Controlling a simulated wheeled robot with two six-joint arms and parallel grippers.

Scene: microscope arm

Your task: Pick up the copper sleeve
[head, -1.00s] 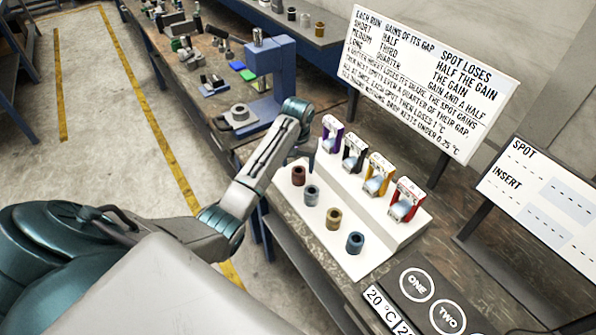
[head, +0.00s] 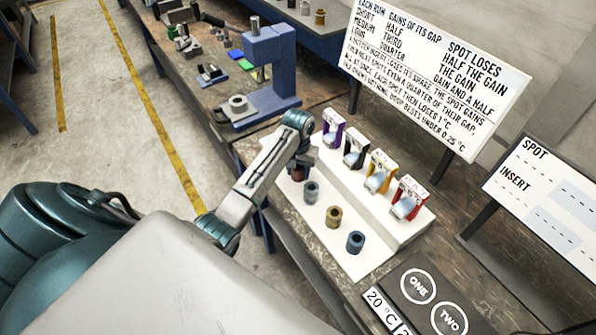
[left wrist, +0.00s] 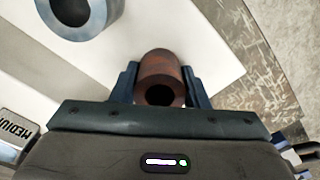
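The copper sleeve (head: 297,174) is a reddish-brown hollow cylinder at the far left end of the row on the white stand (head: 340,255). In the head view my left gripper partly hides it. In the left wrist view the copper sleeve (left wrist: 160,68) stands between the two fingers of my left gripper (left wrist: 159,80), its dark bore towards the palm. The fingers flank it closely, with what look like thin gaps at the sides, so the gripper looks open around it. The sleeve appears to rest on the stand. My right gripper is not in view.
A grey sleeve (head: 311,192), a brass sleeve (head: 334,217) and a blue sleeve (head: 355,242) stand along the same row. Behind them are purple, black, yellow (head: 379,172) and red (head: 408,198) holders on a raised step. A blue press (head: 270,75) stands beyond.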

